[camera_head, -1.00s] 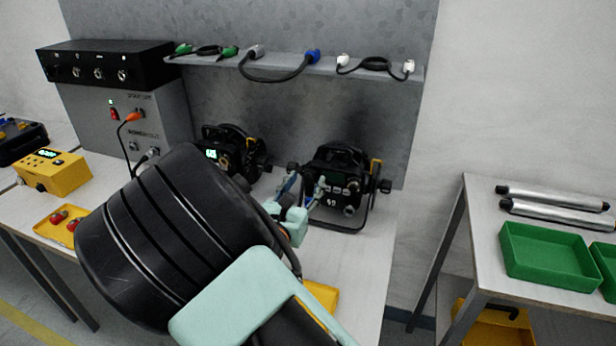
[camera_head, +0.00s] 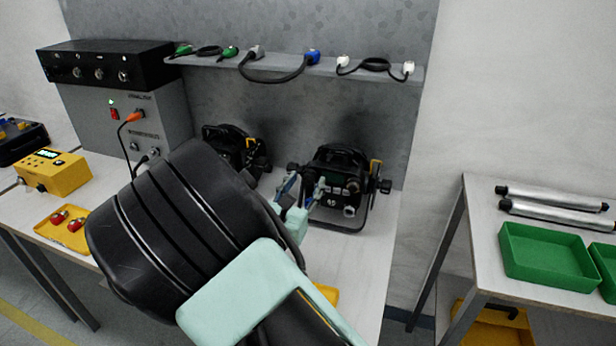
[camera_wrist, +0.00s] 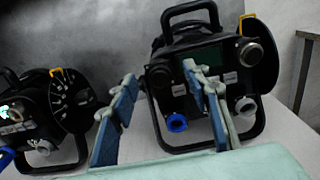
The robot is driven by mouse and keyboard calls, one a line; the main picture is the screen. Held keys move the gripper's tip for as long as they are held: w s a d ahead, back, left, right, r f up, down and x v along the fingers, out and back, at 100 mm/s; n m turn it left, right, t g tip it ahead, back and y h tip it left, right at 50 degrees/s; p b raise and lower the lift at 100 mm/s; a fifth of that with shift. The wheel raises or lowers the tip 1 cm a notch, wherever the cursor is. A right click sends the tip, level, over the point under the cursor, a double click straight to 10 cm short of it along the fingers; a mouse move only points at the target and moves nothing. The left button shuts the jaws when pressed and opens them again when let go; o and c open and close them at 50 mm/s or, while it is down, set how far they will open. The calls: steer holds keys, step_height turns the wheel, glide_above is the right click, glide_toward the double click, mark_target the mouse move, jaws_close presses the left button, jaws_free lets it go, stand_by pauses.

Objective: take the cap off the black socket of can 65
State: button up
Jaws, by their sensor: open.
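Two black par cans stand on the bench. The right can (camera_head: 336,182) has a dark panel, a pale socket and a small number that I cannot read surely. In the wrist view this can (camera_wrist: 205,55) shows a blue socket (camera_wrist: 176,123), a pale grey socket (camera_wrist: 245,106) and a silver ring connector (camera_wrist: 250,53). A black round part (camera_wrist: 160,76) shows between my fingertips; I cannot tell if it is the capped black socket. My gripper (camera_head: 304,184) is open and empty before the panel; its right finger covers part of the panel in the wrist view.
The left can (camera_head: 236,148) is close by, partly behind my arm. A shelf (camera_head: 210,62) with cables runs above. A yellow tray (camera_head: 50,228) with red-and-silver items and a yellow box (camera_head: 62,174) are left. Green trays (camera_head: 550,255) stand on the right table.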

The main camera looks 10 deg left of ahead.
steer(key=shift+c, duration=0.7)
jaws_close()
steer(key=shift+s+a+p, duration=0.25)
steer(key=shift+s+p, duration=0.15)
steer(key=shift+s, duration=1.1)
steer(key=shift+s+a+p, duration=0.2)
steer(key=shift+s+p, duration=0.15)
steer(key=shift+s, duration=1.1)
